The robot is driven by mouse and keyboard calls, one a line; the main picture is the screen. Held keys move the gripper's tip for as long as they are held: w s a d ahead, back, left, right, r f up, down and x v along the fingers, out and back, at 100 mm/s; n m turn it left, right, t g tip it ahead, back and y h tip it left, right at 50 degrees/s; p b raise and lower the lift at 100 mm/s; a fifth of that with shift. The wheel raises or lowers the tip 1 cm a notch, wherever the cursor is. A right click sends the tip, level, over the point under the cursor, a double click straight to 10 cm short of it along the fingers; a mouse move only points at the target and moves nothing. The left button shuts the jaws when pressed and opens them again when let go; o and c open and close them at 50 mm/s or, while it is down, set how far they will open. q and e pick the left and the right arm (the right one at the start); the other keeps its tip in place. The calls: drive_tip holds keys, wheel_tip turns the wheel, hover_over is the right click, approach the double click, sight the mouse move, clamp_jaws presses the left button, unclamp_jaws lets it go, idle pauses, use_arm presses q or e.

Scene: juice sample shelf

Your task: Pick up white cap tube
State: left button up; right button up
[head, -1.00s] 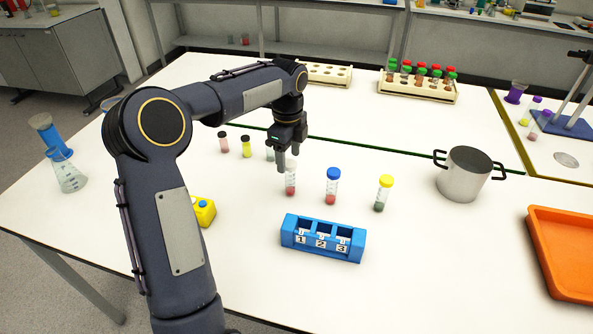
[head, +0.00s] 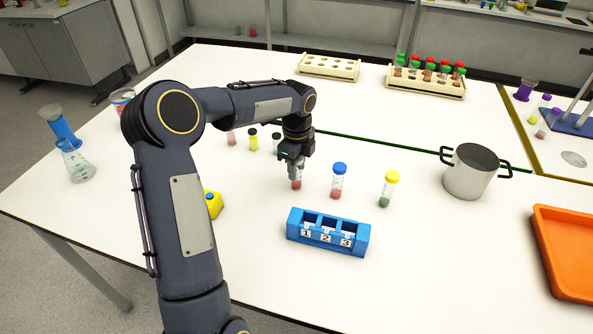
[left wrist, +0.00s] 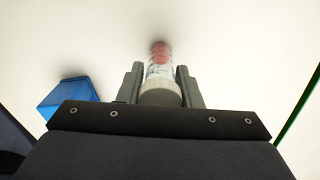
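The white cap tube (head: 297,184), with pinkish-red contents, stands upright on the white table behind the blue rack. Its upper part is hidden by my left gripper (head: 293,160) in the head view. In the left wrist view the tube (left wrist: 160,57) and its white cap (left wrist: 160,96) lie between the two fingers of my left gripper (left wrist: 159,85), one on each side. The fingers are very close to the cap; I cannot tell whether they touch it. My right gripper is not in view.
A blue-capped tube (head: 338,182) and a yellow-capped tube (head: 388,189) stand to the right. The blue numbered rack (head: 327,238) is in front, its slots empty. Small vials (head: 253,140) stand behind left. A metal pot (head: 471,173) and orange tray (head: 562,258) are right.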

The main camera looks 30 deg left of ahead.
use_arm(q)
drive_tip(key=shift+c, duration=1.2)
drive_tip(key=shift+r, duration=0.2)
drive_tip(key=shift+r, duration=0.3)
wheel_tip(320, 180, up, 2)
drive_tip(key=shift+w+r, duration=0.1)
drive_tip(key=s+d+r+b, duration=0.1)
drive_tip(key=s+d+r, duration=0.1)
drive_tip(key=s+r, duration=0.3)
drive_tip(key=s+d+r+b, duration=0.2)
drive_tip(key=s+r, duration=0.3)
drive_tip(key=s, duration=0.3)
drive_tip(key=shift+s+d, duration=0.15)
drive_tip(key=shift+d, duration=0.25)
